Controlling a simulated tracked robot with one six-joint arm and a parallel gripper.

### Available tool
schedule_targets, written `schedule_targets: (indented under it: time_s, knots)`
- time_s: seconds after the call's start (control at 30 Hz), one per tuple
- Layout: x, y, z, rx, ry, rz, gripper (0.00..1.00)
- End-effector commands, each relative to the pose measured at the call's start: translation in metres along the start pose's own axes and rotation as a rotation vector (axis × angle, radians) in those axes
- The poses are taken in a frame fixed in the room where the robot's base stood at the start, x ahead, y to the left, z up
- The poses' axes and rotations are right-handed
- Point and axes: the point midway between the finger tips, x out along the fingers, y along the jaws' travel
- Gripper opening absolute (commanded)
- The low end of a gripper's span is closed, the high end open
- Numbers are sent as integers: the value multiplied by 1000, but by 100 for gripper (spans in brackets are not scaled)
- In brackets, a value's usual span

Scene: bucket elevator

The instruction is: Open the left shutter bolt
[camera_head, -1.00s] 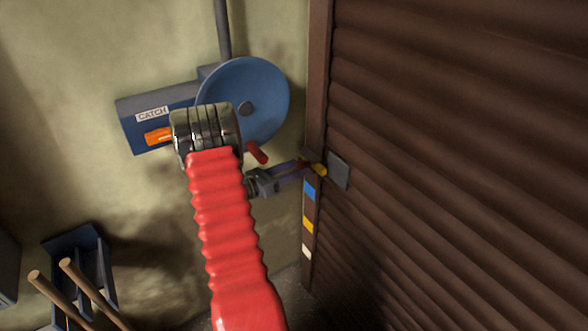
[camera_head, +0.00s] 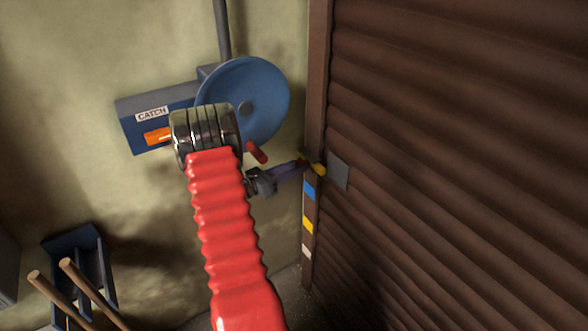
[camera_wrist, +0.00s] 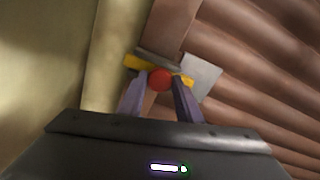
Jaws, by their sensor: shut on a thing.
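The shutter bolt (camera_head: 319,169) is a yellow bar on the brown door frame, its end close to the grey plate on the shutter. In the wrist view the yellow bolt (camera_wrist: 188,80) shows on both sides of a round red knob (camera_wrist: 160,80). My gripper (camera_head: 300,165) has its two purple-grey fingers on either side of this knob, and they are shut on it. The gripper also shows in the wrist view (camera_wrist: 160,88). In the head view my wrist and the fingers hide part of the bolt.
The brown ribbed shutter (camera_head: 460,170) fills the right, with a grey plate (camera_head: 339,171) at its edge. A blue wheel (camera_head: 262,85) with a red handle (camera_head: 257,152) and a blue box marked CATCH (camera_head: 128,120) are on the wall. Wooden handles (camera_head: 85,285) stand lower left.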

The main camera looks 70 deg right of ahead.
Motion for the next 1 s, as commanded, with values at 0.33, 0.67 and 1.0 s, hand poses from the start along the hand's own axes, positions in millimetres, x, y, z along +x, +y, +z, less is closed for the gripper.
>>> schedule_targets:
  time_s: [0.33,0.67,1.0]
  knots:
    - [0,38,10,2,-1,1,0]
    - [0,49,13,0,0,2,0]
    - [0,48,13,0,0,1,46]
